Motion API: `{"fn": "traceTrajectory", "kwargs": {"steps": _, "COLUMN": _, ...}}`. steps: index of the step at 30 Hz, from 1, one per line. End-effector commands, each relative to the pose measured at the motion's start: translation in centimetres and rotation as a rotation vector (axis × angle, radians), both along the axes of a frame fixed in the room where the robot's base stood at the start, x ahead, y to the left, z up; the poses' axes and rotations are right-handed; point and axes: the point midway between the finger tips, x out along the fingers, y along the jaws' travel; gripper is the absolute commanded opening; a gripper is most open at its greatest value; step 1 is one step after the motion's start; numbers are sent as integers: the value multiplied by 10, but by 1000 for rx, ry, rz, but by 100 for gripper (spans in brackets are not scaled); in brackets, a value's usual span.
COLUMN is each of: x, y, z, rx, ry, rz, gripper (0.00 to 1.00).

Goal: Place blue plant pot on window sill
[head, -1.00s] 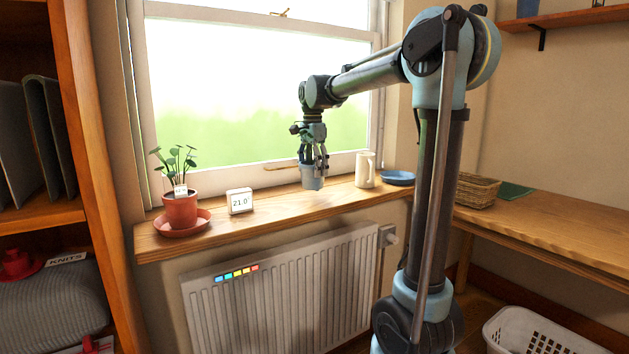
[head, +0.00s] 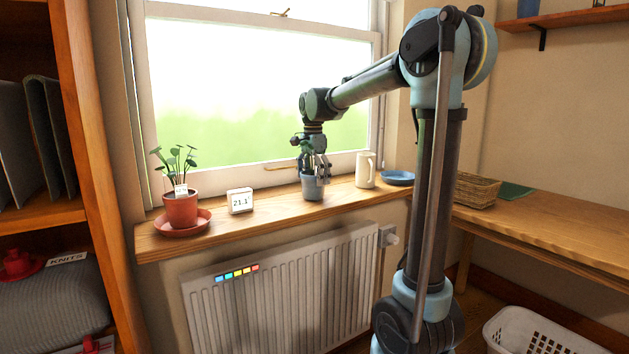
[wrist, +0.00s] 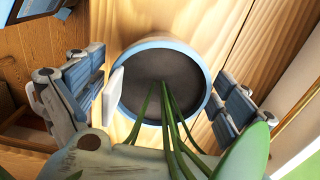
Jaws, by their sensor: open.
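The blue plant pot (head: 312,188) stands upright on the wooden window sill (head: 262,213), between the white display and the white jug. Green stems rise from its dark soil. In the wrist view the pot's blue rim (wrist: 206,72) and soil show from above, with stems and a leaf close to the camera. My gripper (head: 318,166) is just above the pot, around the plant. In the wrist view its fingers are spread apart on both sides of the pot, and a pale tag or pad overlaps the left rim.
A terracotta pot (head: 180,209) on a saucer stands at the sill's left end. A small white display (head: 240,201) is left of the blue pot. A white jug (head: 365,170) and a blue dish (head: 398,178) are to its right. A radiator (head: 285,290) is below.

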Motion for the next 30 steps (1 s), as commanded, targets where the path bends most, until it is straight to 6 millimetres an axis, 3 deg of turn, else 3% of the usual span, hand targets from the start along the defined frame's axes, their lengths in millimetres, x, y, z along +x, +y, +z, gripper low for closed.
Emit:
{"fn": "traceTrajectory", "kwargs": {"steps": 8, "x": 0, "y": 0, "z": 8, "rx": 0, "ry": 0, "rz": -1, "gripper": 94}}
{"fn": "traceTrajectory", "kwargs": {"steps": 24, "x": 0, "y": -1, "z": 98, "rx": 0, "ry": 0, "rz": -1, "gripper": 94}}
{"fn": "traceTrajectory", "kwargs": {"steps": 30, "x": 0, "y": -1, "z": 117, "rx": 0, "ry": 0, "rz": -1, "gripper": 94}}
